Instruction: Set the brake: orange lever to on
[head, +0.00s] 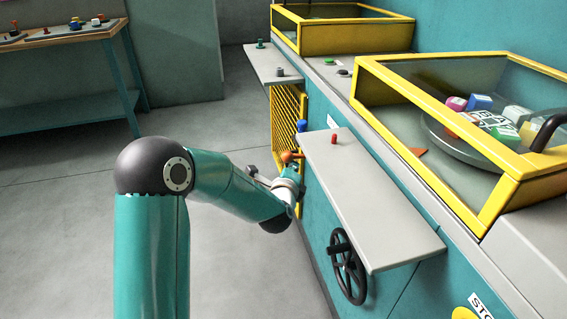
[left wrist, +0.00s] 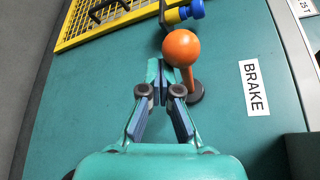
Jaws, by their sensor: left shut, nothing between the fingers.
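The orange brake lever (left wrist: 181,48) has a round ball knob on a short orange stem. The stem rises from a dark round base on the teal panel, beside a white BRAKE label (left wrist: 254,88). The lever (head: 288,157) also shows in the head view, below the edge of the grey shelf. My left gripper (left wrist: 161,84) is shut and empty, its fingertips just below the knob and left of the stem in the left wrist view. I cannot tell whether they touch it. In the head view my left gripper (head: 291,174) is partly hidden. No on or off mark is readable.
A yellow mesh guard (left wrist: 100,22) and a blue and yellow knob (left wrist: 184,13) are close to the lever. The grey shelf (head: 365,195) juts out above, with a black handwheel (head: 347,267) below it. Open floor (head: 80,220) is at left.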

